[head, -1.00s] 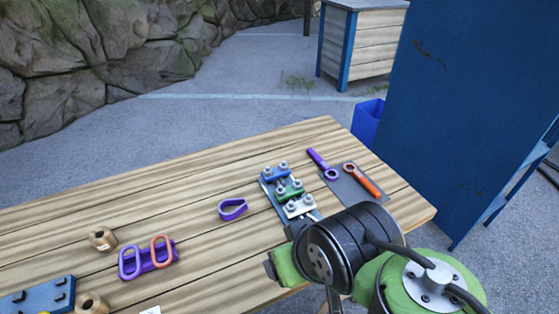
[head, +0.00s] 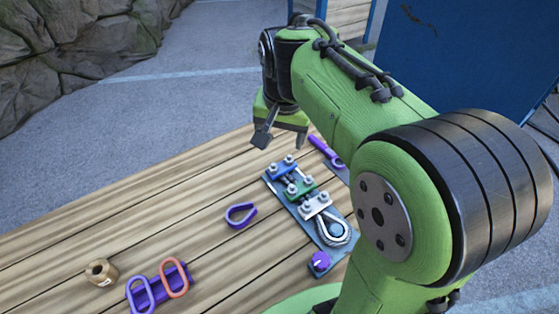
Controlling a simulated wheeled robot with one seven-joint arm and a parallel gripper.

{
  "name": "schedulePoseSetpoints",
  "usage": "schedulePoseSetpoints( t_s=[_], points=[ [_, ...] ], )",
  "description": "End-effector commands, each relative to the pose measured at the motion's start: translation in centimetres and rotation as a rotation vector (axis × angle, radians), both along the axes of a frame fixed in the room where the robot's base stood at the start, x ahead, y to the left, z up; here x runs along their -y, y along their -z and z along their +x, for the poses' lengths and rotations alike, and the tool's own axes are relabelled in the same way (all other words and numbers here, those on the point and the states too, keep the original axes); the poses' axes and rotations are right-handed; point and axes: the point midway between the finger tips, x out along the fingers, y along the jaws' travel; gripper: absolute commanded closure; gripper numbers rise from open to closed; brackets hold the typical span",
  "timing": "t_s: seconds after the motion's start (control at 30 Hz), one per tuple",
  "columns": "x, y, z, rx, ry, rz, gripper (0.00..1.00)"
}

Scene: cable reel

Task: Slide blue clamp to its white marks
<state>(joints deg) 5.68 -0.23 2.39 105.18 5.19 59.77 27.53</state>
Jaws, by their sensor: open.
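The blue clamp (head: 281,168) sits at the far end of a grey-blue plate (head: 330,250) on the wooden table. A green clamp (head: 300,187) and a white clamp (head: 315,206) follow it along the same plate, towards a looped cable end (head: 334,231). Each clamp carries metal nuts. I cannot make out the white marks. My gripper (head: 280,143) is open and points down, above and just beyond the blue clamp, with no contact visible. Nothing shows between its fingers.
A purple wrench (head: 325,150) lies right of the plate, partly hidden by my arm. A purple teardrop ring (head: 240,215), a purple holder with oval links (head: 160,287) and a brass spool (head: 101,272) lie to the left. The table's left middle is clear.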

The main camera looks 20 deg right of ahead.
Motion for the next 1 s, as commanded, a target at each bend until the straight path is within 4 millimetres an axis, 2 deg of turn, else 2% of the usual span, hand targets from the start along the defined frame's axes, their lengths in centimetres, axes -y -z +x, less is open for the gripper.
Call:
schedulePoseSetpoints(
  t_s=[0.17,0.3,0.4,0.5,0.67,1.0],
  points=[
    [2.1,3.1,7.3,-0.083,0.243,0.059,0.28],
    [4.5,8.5,13.0,-0.16,0.498,0.113,0.28],
    [5.8,12.2,15.4,-0.2,0.645,0.14,0.28],
    [6.5,14.4,16.4,-0.221,0.729,0.154,0.28],
    [6.8,16.2,16.6,-0.228,0.757,0.157,0.28],
    [6.7,24.3,16.5,-0.23,0.754,0.156,0.28]
  ],
)
